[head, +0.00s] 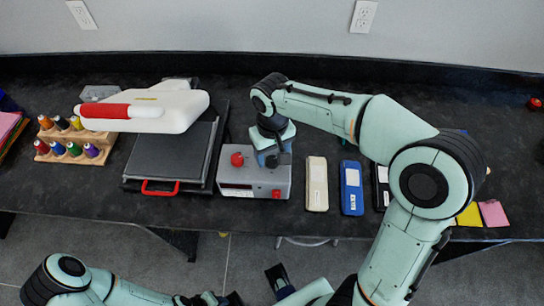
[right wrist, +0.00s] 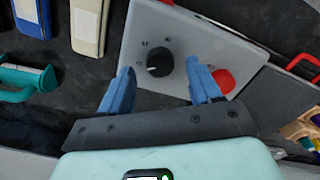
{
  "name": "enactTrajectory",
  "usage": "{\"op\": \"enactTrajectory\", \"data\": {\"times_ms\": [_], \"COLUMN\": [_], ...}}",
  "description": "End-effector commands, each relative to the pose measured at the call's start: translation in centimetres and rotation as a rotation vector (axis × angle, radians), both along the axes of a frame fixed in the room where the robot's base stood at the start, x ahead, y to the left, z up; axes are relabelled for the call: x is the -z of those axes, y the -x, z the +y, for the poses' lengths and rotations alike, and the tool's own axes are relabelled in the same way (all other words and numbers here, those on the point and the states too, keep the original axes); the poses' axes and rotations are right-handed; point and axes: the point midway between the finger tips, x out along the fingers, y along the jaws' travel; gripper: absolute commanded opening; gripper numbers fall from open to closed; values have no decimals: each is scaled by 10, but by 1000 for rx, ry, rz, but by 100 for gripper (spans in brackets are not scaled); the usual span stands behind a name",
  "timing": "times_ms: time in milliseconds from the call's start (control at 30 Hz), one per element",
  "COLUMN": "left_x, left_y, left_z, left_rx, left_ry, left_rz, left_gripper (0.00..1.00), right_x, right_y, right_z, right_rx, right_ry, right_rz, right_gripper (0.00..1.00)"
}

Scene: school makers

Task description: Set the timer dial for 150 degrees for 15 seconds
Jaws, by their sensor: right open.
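The timer dial (right wrist: 159,63) is a black round knob with a white pointer mark, on the face of a grey control box (head: 245,183). In the right wrist view its pointer faces roughly left, and small marks surround it. My right gripper (right wrist: 159,67) is open, with one blue finger on each side of the dial. I cannot tell whether the fingers touch it. In the head view my right gripper (head: 272,158) is over the box and hides the dial. My left gripper (head: 281,283) is low at the bottom edge, partly cut off, and its opening is unclear.
A red button (head: 237,159) sits on the box beside my right gripper. Left is a heat press with a white head (head: 170,109) and red handles. Right are a beige case (head: 317,184) and a blue case (head: 351,188). Thread spools (head: 75,141) stand far left.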

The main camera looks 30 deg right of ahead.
Motion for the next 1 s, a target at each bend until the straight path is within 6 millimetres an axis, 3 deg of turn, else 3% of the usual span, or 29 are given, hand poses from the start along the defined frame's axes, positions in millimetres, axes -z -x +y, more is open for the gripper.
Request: {"op": "enactTrajectory", "data": {"times_ms": [200,500,667,700,1000], "left_x": [3,3,3,3,2], "left_y": [1,1,1,1,1], "left_z": [0,0,0,0,0], "left_rx": [0,0,0,0,0], "left_ry": [0,0,0,0,0], "left_rz": [1,1,1,1,1], "left_gripper": [43,43,43,43,43], "right_x": [18,20,20,20,19], "right_y": [0,0,0,0,0], "right_z": [0,0,0,0,0], "right_rx": [-1,0,0,0,30], "right_ry": [1,0,0,0,0], "right_rz": [0,-1,-1,-1,-1], "right_gripper": [63,63,11,7,7]}}
